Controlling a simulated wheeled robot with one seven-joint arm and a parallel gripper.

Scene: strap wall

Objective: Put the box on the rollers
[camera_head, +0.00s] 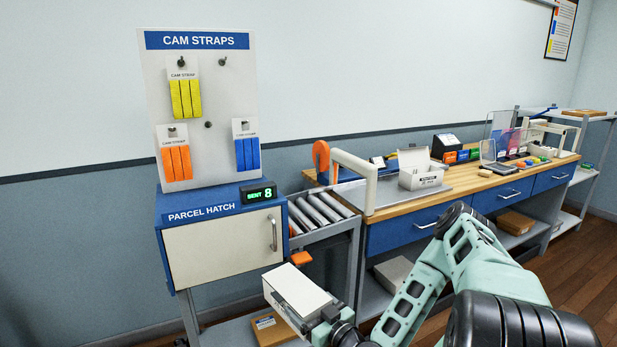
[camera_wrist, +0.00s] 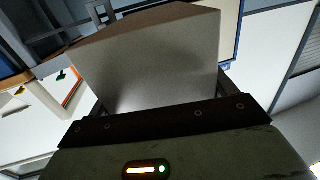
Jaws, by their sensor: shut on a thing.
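A pale closed box (camera_head: 298,290) is in my gripper (camera_head: 322,314), low in front of the parcel hatch. In the wrist view the box (camera_wrist: 150,65) fills the space beyond the gripper (camera_wrist: 160,108), and its jaws are shut on it. The fingertips are mostly hidden by the box. The rollers (camera_head: 318,210) are a short metal set between the parcel hatch and the bench. They lie above and beyond the box in the head view, and no box is seen on them. The box is apart from the rollers.
The parcel hatch (camera_head: 222,248) with a handle stands left of the rollers, below the strap board (camera_head: 205,95). An orange piece (camera_head: 300,258) shows just behind the box. The bench (camera_head: 400,205) at right carries an open white carton (camera_head: 421,178) and a tape dispenser-like frame (camera_head: 357,180).

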